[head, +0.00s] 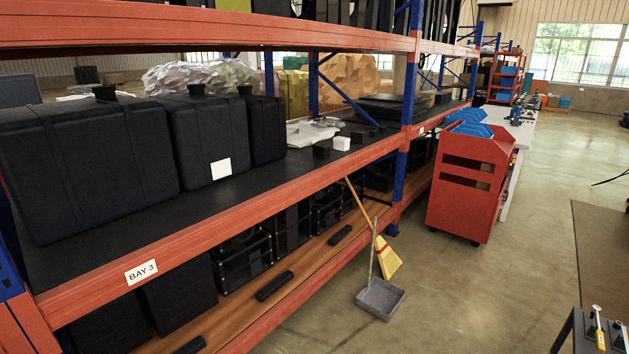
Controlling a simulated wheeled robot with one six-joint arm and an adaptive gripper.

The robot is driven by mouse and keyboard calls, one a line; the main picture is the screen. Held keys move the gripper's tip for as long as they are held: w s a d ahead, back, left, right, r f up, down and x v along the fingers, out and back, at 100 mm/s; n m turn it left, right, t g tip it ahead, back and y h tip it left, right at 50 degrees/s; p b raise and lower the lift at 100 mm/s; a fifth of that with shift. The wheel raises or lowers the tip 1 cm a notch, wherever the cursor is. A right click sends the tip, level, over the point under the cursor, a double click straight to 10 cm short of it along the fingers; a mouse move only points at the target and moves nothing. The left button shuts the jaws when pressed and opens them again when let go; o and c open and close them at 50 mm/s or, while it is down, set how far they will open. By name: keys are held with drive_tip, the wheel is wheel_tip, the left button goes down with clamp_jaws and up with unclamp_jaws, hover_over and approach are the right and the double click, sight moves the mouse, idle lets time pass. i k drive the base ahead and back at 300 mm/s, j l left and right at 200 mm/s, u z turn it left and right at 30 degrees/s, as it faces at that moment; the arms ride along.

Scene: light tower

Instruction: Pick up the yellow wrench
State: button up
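A dark stand or small table (568,336) is cut off by the bottom right corner of the head view. A slim upright-looking tool with a yellow lower part and a pale upper end (600,338) lies on it. It may be the yellow wrench, but it is too small to be sure. A second slim, pale tool (622,332) is beside it, partly cut off by the right edge. My gripper is not in view.
Orange and blue shelving (250,205) with black cases (85,155) fills the left. A broom (386,258) and grey dustpan (381,298) stand in front of it. A red cabinet (466,185) is at the centre right. The concrete floor (510,285) between is clear.

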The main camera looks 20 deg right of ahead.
sight(596, 309)
drive_tip(key=i+l+z, duration=0.15)
drive_tip(key=i+z, duration=0.25)
drive_tip(key=i, duration=0.15)
drive_tip(key=i+z, duration=0.35)
drive_tip(key=i, duration=0.15)
drive_tip(key=i+j+z, duration=0.2)
drive_tip(key=i+z, duration=0.2)
drive_tip(key=i, duration=0.15)
drive_tip(key=i+j+z, duration=0.35)
drive_tip(key=i, duration=0.15)
drive_tip(key=i+j+z, duration=0.1)
drive_tip(key=i+z, duration=0.25)
drive_tip(key=i+j+z, duration=0.2)
drive_tip(key=i+z, duration=0.15)
drive_tip(key=i+j+z, duration=0.4)
drive_tip(key=l, duration=0.1)
